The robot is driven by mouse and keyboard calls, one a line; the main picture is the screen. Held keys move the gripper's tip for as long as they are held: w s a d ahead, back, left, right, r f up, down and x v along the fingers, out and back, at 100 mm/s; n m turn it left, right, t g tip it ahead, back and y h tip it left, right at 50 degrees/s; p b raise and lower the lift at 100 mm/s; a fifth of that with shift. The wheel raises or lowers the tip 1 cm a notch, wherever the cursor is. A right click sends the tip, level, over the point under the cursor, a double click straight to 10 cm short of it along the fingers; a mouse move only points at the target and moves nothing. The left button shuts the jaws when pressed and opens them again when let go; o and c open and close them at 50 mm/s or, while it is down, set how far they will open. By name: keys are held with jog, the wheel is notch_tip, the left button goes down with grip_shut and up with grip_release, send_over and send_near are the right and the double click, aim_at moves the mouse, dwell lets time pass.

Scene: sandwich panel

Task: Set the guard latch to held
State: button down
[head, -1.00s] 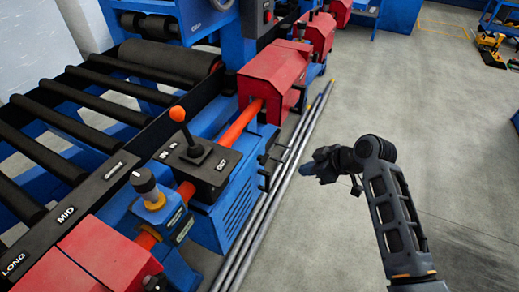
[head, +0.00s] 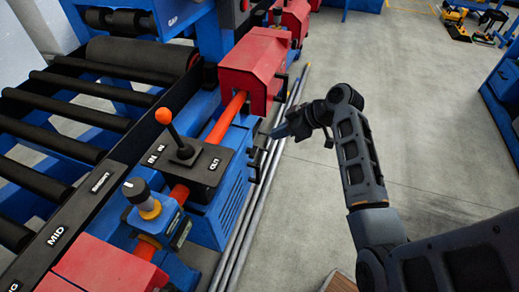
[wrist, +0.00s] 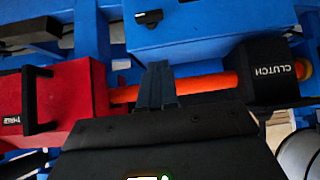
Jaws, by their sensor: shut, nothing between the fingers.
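I cannot surely tell which part is the guard latch; no readable "held" mark shows. In the wrist view a small black piece with a white mark (wrist: 148,17) sits on a blue panel. A red housing (wrist: 62,100) with a black handle (wrist: 38,100) is at the left; its label is too small to read surely. My gripper (wrist: 157,85) is shut and empty, its fingers in front of the orange bar (wrist: 205,86). In the head view my gripper (head: 283,131) is right of the machine, below the red housing (head: 252,68), with no clear contact.
A black box marked CLUTCH (wrist: 270,70) is at the bar's right end. In the head view an orange-knobbed lever (head: 173,135) stands on an IN/OUT box, near a dial (head: 140,194). Long metal rails (head: 262,175) run along the machine's base. Grey floor (head: 400,100) is clear at right.

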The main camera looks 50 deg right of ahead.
send_over(252, 154)
jog(key=s+d, duration=0.1)
jog(key=s, duration=0.2)
notch_tip(252, 154, down, 6)
jog(key=shift+w+f, duration=0.15)
jog(key=shift+f, duration=0.85)
jog(key=shift+w+f, duration=0.15)
jog(key=shift+f, duration=0.85)
jog(key=shift+f, duration=0.2)
jog(key=shift+a+r+b, duration=0.1)
jog(key=shift+b, duration=0.2)
jog(key=shift+h, duration=0.3)
